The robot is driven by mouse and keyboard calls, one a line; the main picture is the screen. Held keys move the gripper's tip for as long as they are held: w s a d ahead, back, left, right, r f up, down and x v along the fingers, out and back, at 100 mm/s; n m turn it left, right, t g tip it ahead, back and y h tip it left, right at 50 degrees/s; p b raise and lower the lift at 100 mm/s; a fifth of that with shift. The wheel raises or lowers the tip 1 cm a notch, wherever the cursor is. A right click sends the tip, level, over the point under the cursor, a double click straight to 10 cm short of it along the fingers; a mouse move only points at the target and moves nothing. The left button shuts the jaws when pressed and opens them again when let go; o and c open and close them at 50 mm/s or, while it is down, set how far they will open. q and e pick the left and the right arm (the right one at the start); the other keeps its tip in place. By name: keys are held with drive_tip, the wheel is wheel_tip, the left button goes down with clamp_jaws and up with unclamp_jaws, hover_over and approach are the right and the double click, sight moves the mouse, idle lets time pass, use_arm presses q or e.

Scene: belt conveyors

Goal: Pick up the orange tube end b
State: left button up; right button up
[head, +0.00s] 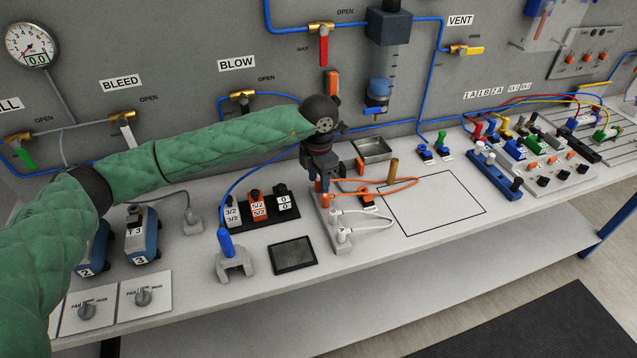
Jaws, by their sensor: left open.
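The orange tube (400,187) lies as a loop on the bench, reaching right over the edge of a black-outlined white square. One orange end (326,200) stands at a pale block directly below my left gripper (322,188). No letter on either end is legible, so I cannot tell which is b. My left gripper points down with its fingers at the near orange end. It is open, and I cannot tell whether the fingers touch the end. My right gripper is not in view.
A white tube (368,213) lies in front of the orange one. A metal tray (373,149) and a brown peg (393,170) stand behind. A black rack of labelled parts (262,208) and a dark pad (293,255) are left. The outlined square (435,205) is mostly clear.

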use_arm(q)
drive_tip(key=shift+f, duration=0.25)
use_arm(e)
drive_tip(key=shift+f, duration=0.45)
use_arm(q)
clamp_jaws()
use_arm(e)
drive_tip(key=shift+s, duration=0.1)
